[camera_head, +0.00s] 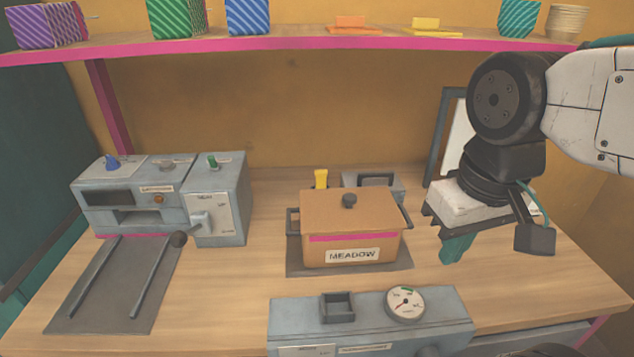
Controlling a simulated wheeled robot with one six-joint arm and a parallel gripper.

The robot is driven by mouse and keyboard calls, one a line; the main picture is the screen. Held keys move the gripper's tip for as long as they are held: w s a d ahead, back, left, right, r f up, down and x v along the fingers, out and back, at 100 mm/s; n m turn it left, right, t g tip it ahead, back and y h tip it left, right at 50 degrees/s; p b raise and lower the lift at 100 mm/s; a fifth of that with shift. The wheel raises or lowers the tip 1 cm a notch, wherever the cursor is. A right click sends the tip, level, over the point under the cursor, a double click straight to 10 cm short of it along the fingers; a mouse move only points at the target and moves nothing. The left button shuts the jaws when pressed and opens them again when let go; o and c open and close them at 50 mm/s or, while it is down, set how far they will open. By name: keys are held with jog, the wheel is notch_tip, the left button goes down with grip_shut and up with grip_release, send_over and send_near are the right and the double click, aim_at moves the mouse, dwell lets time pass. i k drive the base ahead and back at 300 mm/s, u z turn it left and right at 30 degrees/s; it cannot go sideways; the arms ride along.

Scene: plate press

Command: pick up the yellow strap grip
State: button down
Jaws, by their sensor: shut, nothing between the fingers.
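A small upright yellow piece (320,179) shows behind the left back of the tan box labelled MEADOW; its lower part is hidden by the box. It looks like the yellow strap grip, but what it is fixed to cannot be seen. My gripper (457,249) points down over the right side of the table, to the right of the box and apart from it. Its teal fingers are shut and empty. The yellow piece is well to the left of my gripper.
The MEADOW box (350,228) with a dark knob stands between. A grey block with a handle (376,184) sits behind it. A grey gauge unit (440,312) is in front, and a grey machine (160,195) at left. A pink-edged shelf (260,46) runs above, holding a yellow item (431,27).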

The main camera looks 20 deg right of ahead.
aim_at(320, 174)
jog(key=k, duration=1)
jog(key=u, duration=1.4)
jog(key=i, duration=1)
jog(key=z, duration=1.6)
jog(key=i, duration=0.2)
jog(key=z, duration=0.2)
